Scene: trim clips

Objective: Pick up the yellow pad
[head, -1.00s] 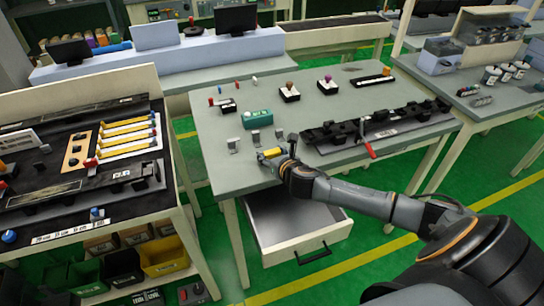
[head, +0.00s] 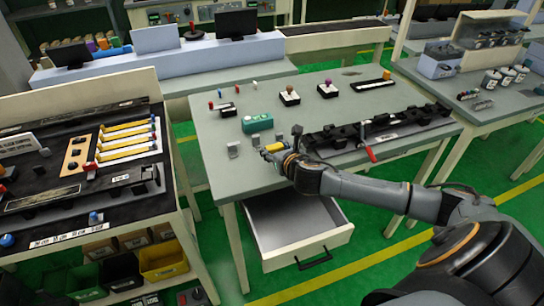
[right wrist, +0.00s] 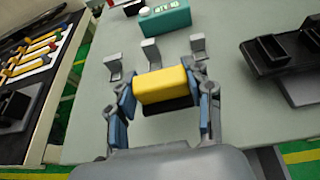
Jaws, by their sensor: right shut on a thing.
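The yellow pad (right wrist: 165,84) is a small block with a black underside. It sits between the blue-lined fingers of my right gripper (right wrist: 166,98), which is shut on it. In the head view the pad (head: 274,147) shows small at the tip of my right gripper (head: 277,151), over the table's front part. The gap between pad and tabletop is hard to judge. My left gripper is not in view.
Grey metal clips (right wrist: 151,52) stand on the table (head: 215,170) just beyond the pad. A teal box (head: 257,122) is behind them. A black fixture rail (head: 375,128) with a red lever (head: 371,155) lies to the right. An open drawer (head: 300,263) juts out below.

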